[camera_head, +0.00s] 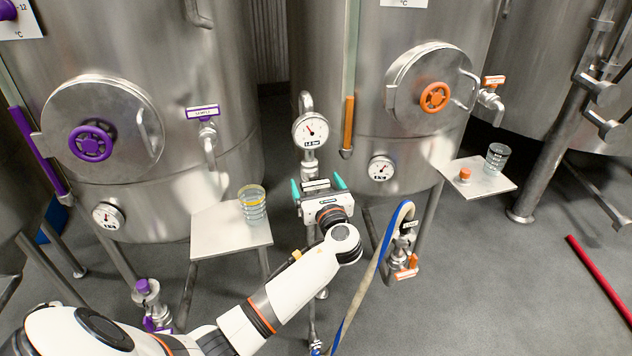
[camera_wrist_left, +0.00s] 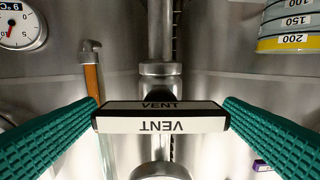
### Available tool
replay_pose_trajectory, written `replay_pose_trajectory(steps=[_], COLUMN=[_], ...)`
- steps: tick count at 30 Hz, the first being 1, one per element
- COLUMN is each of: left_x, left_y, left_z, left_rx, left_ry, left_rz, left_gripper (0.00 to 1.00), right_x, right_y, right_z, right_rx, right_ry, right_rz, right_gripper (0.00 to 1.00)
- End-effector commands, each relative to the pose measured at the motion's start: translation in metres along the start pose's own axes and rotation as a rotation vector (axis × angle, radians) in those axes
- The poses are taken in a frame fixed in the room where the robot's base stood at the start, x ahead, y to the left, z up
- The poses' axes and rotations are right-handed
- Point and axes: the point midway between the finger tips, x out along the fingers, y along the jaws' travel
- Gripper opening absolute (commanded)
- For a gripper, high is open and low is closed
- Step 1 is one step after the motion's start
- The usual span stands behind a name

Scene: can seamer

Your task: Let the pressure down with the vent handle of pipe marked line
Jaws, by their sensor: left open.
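The vent handle (camera_head: 316,184) is a short bar on the upright metal pipe (camera_head: 308,166) between the two tanks. In the left wrist view the handle (camera_wrist_left: 160,122) is black and white, reads VENT and lies level across the picture. My left gripper (camera_head: 318,185) is open, with its teal fingers on either side of the handle. In the left wrist view the fingertips come close to the handle's two ends; I cannot tell whether they touch. A round pressure gauge (camera_head: 310,130) sits on the pipe above; its small label is hard to read. My right gripper is not in view.
A purple-wheeled tank hatch (camera_head: 91,142) is left, an orange-wheeled one (camera_head: 434,97) right. A shelf (camera_head: 228,238) holds a clear cup (camera_head: 252,206) left of my gripper. A blue-and-tan hose (camera_head: 376,262) hangs close on the right. A second shelf (camera_head: 478,184) stands farther right.

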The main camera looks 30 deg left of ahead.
Motion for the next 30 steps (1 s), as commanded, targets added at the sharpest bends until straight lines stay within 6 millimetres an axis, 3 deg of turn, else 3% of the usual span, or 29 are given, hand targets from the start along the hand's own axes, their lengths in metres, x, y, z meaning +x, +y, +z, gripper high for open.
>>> replay_pose_trajectory(steps=[11,20,30], left_x=[0.0077,0.0074,0.0073], left_y=[-0.0004,-0.0004,-0.0005], left_z=[0.0004,0.0004,0.0005], left_rx=[-0.002,-0.001,-0.061], left_ry=[-0.002,-0.001,-0.001], left_rz=[0.000,0.000,0.000], left_gripper=[0.91,0.46,0.46], right_x=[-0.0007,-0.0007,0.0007], right_y=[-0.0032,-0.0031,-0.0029], right_z=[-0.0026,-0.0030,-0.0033], right_rx=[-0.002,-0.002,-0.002], right_ry=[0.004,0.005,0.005], right_rz=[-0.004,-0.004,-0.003], right_gripper=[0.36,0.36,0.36])
